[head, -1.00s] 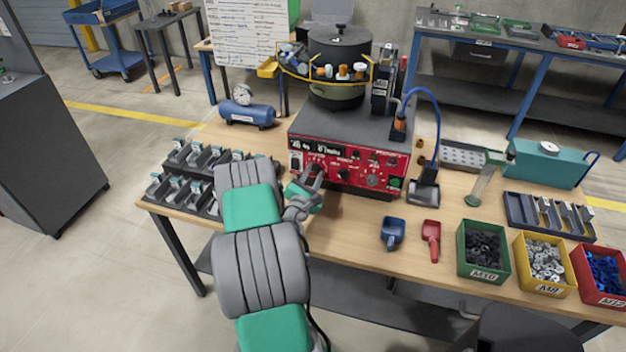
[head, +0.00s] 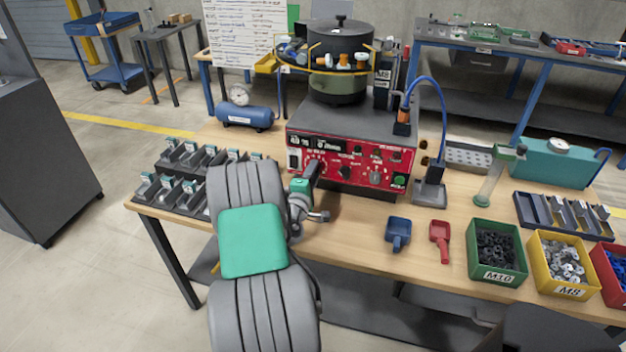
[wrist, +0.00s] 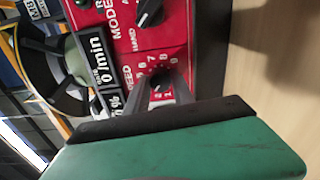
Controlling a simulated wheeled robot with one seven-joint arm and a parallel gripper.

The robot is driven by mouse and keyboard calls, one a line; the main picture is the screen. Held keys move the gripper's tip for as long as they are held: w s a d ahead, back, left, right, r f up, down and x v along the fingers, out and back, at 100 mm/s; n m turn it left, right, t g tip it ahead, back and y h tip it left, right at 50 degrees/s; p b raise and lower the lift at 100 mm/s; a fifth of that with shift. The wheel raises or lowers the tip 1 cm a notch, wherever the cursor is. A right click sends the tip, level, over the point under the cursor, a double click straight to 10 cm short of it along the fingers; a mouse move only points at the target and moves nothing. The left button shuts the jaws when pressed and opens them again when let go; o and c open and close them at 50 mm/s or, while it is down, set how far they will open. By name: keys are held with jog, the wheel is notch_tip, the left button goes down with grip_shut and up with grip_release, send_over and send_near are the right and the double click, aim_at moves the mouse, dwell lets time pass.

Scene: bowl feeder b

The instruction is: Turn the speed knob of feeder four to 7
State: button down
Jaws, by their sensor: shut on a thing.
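The bowl feeder (head: 340,75) stands on a dark box with a red control panel (head: 345,165) facing me. My gripper (head: 318,165) is at the left part of this panel; my arm hides some of it. In the wrist view, the speed knob (wrist: 160,82) sits on the red panel inside a ring of white numbers. Both grey fingers (wrist: 163,92) reach to the knob, one on each side, and are shut on it. The pointer is too small and covered to read. No feeder number is readable.
The mode knob (wrist: 150,13) and a display reading 0/min (wrist: 97,72) are close beside the speed knob. Black part trays (head: 185,180) lie left of my arm. A blue scoop (head: 398,232), a red scoop (head: 440,238) and a green bin (head: 496,250) stand to the right.

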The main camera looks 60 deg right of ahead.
jog(key=m+b, duration=0.8)
jog(key=b, duration=0.2)
jog(key=m+b, duration=0.8)
jog(key=b, duration=0.3)
jog(key=m+b, duration=0.8)
jog(key=b, duration=0.3)
jog(key=shift+w+f+m, duration=0.2)
jog(key=shift+f+m, duration=0.1)
jog(key=shift+m, duration=0.1)
jog(key=shift+r, duration=0.15)
jog(key=c, duration=1.1)
grip_release()
jog(key=shift+a, duration=0.15)
